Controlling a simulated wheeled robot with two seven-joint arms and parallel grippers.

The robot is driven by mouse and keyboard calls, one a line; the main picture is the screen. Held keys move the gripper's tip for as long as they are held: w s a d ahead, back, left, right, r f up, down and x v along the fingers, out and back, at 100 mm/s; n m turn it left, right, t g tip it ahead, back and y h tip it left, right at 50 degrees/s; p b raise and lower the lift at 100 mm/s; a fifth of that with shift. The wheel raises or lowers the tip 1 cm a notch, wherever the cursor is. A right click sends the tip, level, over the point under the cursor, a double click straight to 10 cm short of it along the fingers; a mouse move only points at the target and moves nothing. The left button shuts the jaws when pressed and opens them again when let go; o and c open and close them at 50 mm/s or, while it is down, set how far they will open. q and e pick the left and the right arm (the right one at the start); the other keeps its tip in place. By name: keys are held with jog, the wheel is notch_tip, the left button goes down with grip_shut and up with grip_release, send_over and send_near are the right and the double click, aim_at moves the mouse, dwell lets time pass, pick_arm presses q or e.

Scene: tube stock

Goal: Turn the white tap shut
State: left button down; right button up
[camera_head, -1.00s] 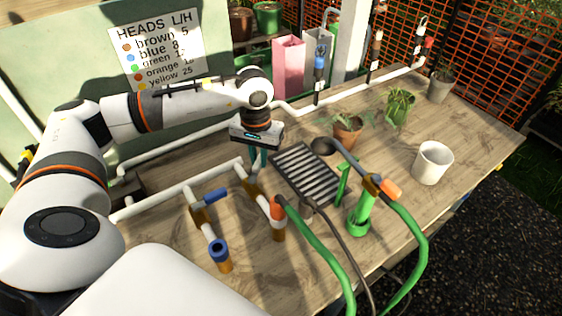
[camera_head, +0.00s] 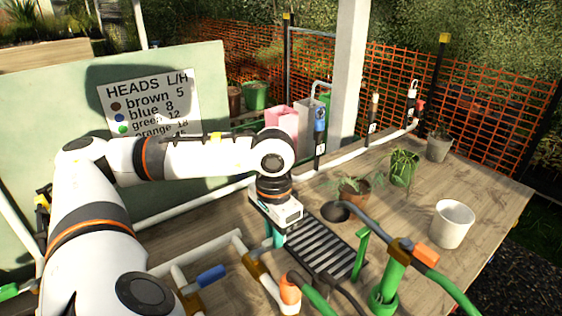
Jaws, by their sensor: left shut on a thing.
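My left gripper (camera_head: 275,236) points down over the pipework on the table. Its teal fingers are shut just above and beside a brass tap body (camera_head: 256,266) on the white pipe. The gripper hides the handle there, so I cannot see its colour or angle; it seems to be the white tap's handle between the fingers. A neighbouring tap has a blue handle (camera_head: 210,275). My right gripper is not in view.
A black slatted grate (camera_head: 320,246) lies right of the gripper. A green standpipe (camera_head: 392,275) with a hose, a potted plant (camera_head: 354,192) and a white pot (camera_head: 452,224) stand further right. A blue-topped post (camera_head: 320,125) rises behind. The right of the table has free room.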

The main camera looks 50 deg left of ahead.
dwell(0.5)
pick_arm(q)
jog(key=c, duration=1.4)
grip_release()
jog(key=shift+o, duration=0.2)
jog(key=shift+d, duration=0.1)
notch_tip(320, 180, up, 12)
jog(key=p, duration=0.1)
jog(key=shift+p, duration=0.3)
